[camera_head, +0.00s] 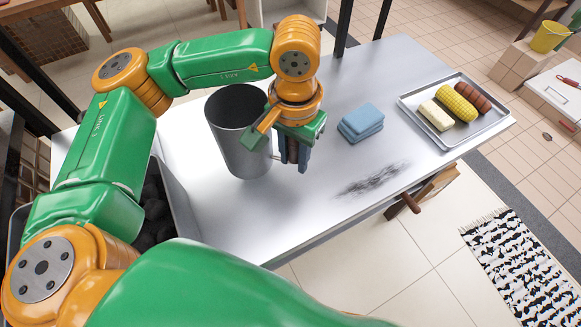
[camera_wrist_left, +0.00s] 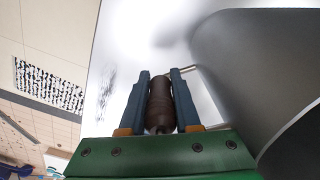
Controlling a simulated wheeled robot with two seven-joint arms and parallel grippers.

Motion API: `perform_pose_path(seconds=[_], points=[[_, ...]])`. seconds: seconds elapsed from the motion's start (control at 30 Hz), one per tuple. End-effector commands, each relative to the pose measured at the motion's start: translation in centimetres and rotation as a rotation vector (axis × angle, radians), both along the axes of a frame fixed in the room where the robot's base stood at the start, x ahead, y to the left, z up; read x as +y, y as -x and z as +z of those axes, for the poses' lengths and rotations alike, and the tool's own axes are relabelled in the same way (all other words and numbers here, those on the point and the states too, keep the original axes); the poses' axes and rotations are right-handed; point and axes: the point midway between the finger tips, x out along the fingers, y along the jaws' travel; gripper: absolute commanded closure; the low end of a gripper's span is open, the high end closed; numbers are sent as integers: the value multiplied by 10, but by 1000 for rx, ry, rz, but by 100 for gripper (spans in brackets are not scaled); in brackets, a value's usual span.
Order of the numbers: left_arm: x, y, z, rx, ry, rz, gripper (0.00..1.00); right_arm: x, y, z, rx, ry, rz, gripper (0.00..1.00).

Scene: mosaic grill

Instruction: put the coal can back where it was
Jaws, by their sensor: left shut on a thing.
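The coal can (camera_head: 226,135) is a tall grey metal can, upright, at the left part of the metal table (camera_head: 225,215). Its dark inside shows no contents that I can make out. My left gripper (camera_head: 291,160) points down at the can's right side, shut on its brown handle (camera_wrist_left: 160,102). In the left wrist view the handle sits between both fingers (camera_wrist_left: 160,88) and the curved can wall (camera_wrist_left: 225,60) is at the right. I cannot tell whether the can's base touches the table. My right gripper is not in view.
A bin of black coal (camera_head: 155,212) stands left of the table, partly behind my arm. Folded blue cloths (camera_head: 361,122) and a tray (camera_head: 484,131) with corn, sausage and a pale block lie to the right. A dark smudge (camera_head: 372,180) marks the table near its front edge.

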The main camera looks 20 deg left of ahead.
Motion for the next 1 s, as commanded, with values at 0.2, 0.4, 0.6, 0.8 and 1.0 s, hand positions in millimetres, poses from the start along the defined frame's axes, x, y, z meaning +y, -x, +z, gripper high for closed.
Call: perform_pose_path(seconds=[0.2, 0.4, 0.6, 0.8, 1.0], points=[[9, -11, -32, 0, 0, 0, 100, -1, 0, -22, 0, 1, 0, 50], [9, -11, -46, -1, 0, 0, 100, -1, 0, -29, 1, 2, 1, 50], [8, -11, -49, -1, 0, 0, 100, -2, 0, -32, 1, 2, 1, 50], [8, -10, -49, 0, 0, 0, 39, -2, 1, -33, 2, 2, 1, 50], [8, -10, -49, -1, 0, 0, 39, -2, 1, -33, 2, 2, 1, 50]])
